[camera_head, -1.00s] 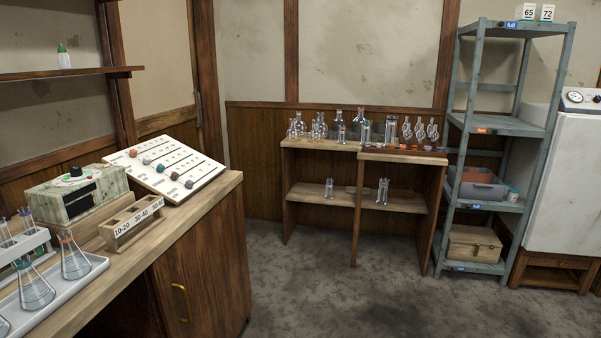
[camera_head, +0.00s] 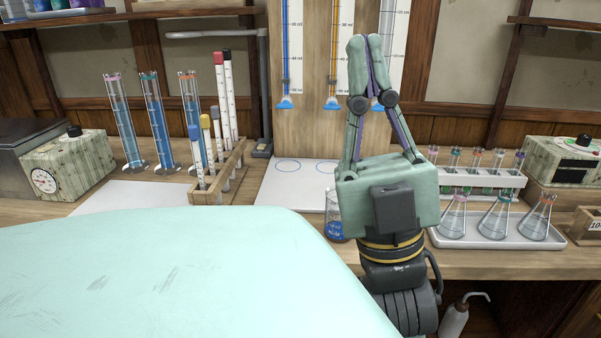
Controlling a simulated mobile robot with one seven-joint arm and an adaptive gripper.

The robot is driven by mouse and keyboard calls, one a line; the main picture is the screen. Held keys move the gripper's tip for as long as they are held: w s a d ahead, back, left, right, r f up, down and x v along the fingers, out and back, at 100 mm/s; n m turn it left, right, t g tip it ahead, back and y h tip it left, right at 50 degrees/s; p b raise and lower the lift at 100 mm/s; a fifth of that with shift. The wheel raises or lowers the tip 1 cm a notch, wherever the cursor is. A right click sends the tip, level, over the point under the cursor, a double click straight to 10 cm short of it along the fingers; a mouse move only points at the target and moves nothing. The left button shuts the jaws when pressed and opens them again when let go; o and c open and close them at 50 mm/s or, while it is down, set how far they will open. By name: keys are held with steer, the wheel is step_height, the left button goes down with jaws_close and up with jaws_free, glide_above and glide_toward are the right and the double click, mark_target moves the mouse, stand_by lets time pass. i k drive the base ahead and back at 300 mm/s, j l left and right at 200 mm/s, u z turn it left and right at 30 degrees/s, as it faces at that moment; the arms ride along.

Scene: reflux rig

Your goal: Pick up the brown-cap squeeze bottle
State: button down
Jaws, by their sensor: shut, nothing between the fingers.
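My gripper (camera_head: 365,42) points upward in front of the bench, right of centre. Its fingers are together at the tips with nothing between them. A white squeeze bottle (camera_head: 455,321) with a bent spout stands low at the bottom right, below the bench top.
The bench (camera_head: 475,262) holds tall cylinders (camera_head: 157,115), a wooden rack (camera_head: 218,185) of capped rods, a flask tray (camera_head: 482,240), a test-tube rack (camera_head: 470,178) and a dial box (camera_head: 69,163). A blue-filled beaker (camera_head: 334,222) stands just left of my gripper's body.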

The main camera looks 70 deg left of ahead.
mark_target(456, 316)
steer(key=u, duration=1.65)
steer(key=k+l+z, duration=0.1)
steer(key=l, duration=0.25)
steer(key=k+l+z, duration=0.25)
steer(key=l, duration=0.45)
steer(key=k+l+z, duration=0.15)
steer(key=l, duration=0.25)
steer(key=k+l+z, duration=0.1)
steer(key=l, duration=0.3)
steer(key=i+j, duration=0.25)
steer(key=i, duration=0.15)
steer(key=i+j, duration=0.25)
steer(key=i, duration=0.1)
